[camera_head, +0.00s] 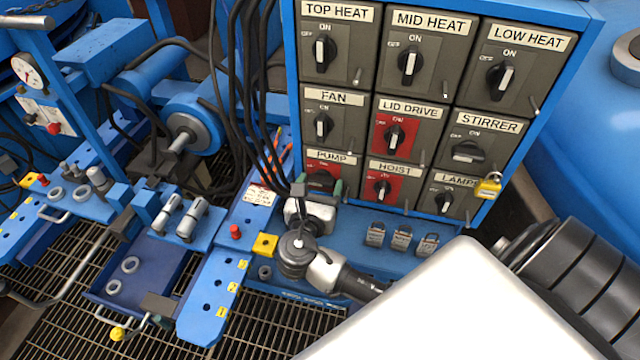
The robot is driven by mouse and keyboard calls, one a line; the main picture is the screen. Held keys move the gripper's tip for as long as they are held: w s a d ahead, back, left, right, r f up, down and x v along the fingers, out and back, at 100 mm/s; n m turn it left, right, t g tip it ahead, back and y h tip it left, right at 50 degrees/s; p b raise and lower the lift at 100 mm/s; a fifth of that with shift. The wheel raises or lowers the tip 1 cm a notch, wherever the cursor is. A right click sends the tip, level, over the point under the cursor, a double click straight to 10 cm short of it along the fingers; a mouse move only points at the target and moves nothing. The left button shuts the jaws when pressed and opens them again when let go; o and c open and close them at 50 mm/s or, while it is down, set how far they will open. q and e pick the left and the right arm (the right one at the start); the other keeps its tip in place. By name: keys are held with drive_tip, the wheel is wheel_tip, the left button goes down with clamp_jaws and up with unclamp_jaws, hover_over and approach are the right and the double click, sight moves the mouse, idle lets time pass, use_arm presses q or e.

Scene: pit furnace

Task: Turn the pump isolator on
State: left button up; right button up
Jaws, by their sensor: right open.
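The pump isolator (333,170) is a dark box with a red plate, labelled PUMP, at the bottom left of the isolator panel (293,60). My right gripper (319,190) is in front of it, its fingers apart at either side of the knob area. The gripper and wrist hide most of the pump knob, so its angle is hard to tell, and I cannot tell whether the fingers touch it. My left gripper is not in view.
The red-plated hoist isolator (382,188) is close on the right and the fan isolator (322,125) is above. A yellow padlock (488,187) hangs near the lamps isolator (445,201). Three dark padlocks (401,240) are below the panel. Black cables (240,100) hang close on the left.

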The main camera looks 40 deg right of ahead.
drive_tip(key=shift+d, duration=0.1)
drive_tip(key=c, duration=0.6)
drive_tip(key=shift+c, duration=0.2)
